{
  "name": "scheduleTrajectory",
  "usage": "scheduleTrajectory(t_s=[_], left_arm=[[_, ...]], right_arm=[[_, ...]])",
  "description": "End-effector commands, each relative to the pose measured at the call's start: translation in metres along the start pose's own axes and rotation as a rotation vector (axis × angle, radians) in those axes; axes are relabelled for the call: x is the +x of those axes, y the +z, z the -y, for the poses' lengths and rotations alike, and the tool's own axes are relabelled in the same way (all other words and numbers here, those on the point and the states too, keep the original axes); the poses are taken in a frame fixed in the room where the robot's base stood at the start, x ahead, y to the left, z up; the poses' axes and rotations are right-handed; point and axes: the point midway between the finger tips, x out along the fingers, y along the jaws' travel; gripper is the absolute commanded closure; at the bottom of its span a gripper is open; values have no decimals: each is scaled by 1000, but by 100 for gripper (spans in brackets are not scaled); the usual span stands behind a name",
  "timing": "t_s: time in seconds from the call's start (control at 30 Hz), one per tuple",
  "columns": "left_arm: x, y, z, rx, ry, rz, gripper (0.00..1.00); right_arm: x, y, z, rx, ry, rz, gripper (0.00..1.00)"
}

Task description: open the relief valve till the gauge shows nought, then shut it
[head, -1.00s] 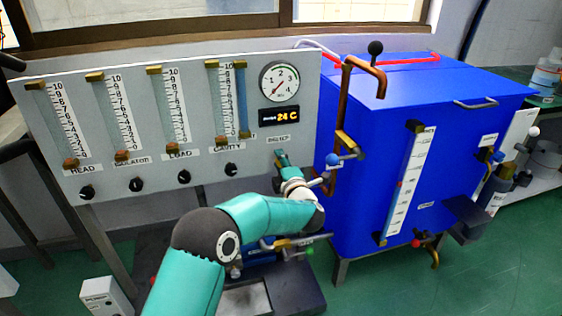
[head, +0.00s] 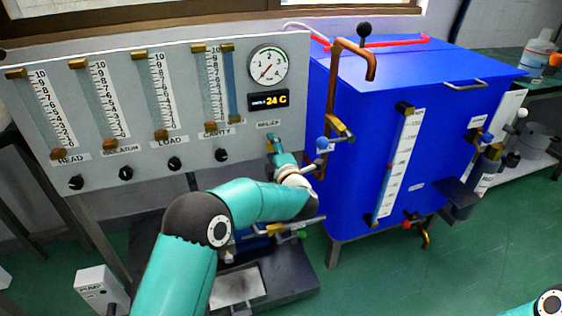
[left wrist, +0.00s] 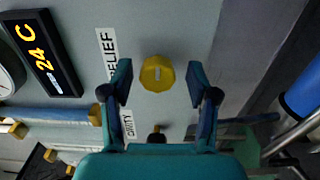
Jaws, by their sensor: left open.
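The relief valve's yellow octagonal knob (left wrist: 157,73) is on the grey panel beside the RELIEF label (left wrist: 108,55) in the left wrist view. My left gripper (left wrist: 159,88) is open, its fingertips on either side of the knob with gaps between. In the head view my left gripper (head: 273,143) is just below the RELIEF label and hides the knob. The round gauge (head: 268,65) above has a red needle pointing to the lower left, at the low end of its scale; the exact reading is too small to tell. My right gripper is not in view.
A display reading 24 C (head: 268,101) sits under the gauge. Several flow tubes and black knobs (head: 174,164) lie left of my gripper. The blue tank (head: 350,190) with a copper pipe (head: 331,90) stands close on the right.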

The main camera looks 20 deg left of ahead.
Motion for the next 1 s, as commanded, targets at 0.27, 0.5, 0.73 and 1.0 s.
scheduleTrajectory(t_s=[0.27, 0.5, 0.73, 1.0], left_arm=[[-50, 2, 0, 3, 0, 7, 41], [-93, 2, 1, 3, -1, 6, 41], [-110, 2, 1, 2, 0, 5, 41], [-110, 2, 1, 2, 0, 4, 41]], right_arm=[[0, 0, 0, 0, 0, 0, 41], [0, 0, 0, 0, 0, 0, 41], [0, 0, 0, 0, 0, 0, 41], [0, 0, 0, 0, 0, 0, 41]])
